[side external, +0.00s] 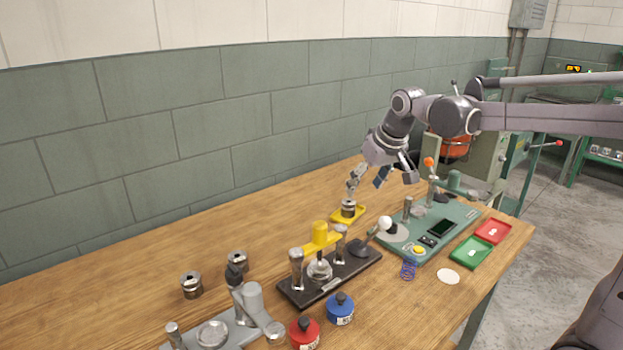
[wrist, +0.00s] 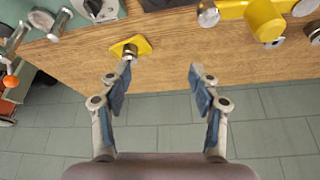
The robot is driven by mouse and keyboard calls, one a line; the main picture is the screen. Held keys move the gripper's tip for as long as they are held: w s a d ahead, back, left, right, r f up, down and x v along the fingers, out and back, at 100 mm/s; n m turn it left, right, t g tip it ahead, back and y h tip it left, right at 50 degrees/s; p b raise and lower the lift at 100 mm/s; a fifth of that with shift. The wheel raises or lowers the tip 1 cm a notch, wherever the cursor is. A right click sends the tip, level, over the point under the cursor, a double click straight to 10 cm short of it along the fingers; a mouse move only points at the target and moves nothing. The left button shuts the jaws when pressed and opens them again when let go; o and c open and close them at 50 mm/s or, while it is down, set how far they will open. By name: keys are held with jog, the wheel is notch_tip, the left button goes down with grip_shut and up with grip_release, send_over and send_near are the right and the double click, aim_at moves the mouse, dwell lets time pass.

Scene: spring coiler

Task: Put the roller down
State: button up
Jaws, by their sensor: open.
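A short metal roller (side external: 348,208) stands upright on a yellow plate (side external: 336,217) near the back of the table. In the wrist view the yellow plate (wrist: 137,46) is just beyond the left fingertip, which partly covers the roller (wrist: 127,57). My gripper (side external: 372,180) is open above this back part of the table. In the wrist view its two blue-padded fingers (wrist: 158,80) are spread wide with nothing between them. The roller appears apart from the pads, though contact with the left fingertip is hard to tell.
Two similar metal rollers (side external: 191,284) stand at left. A black-based fixture with a yellow bar (side external: 320,237) is in the middle. A green machine base (side external: 450,222) is at right, with red (side external: 493,231) and green trays. The wall runs along the back edge.

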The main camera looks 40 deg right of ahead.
jog(key=s+a+f+n+t, duration=0.1)
jog(key=s+a+f, duration=0.2)
jog(key=s, duration=0.5)
jog(key=s+a+f+n+t+y, duration=0.1)
jog(key=s+a+f, duration=0.3)
jog(key=s, duration=0.5)
jog(key=shift+s+a, duration=0.2)
jog(key=shift+a, duration=0.3)
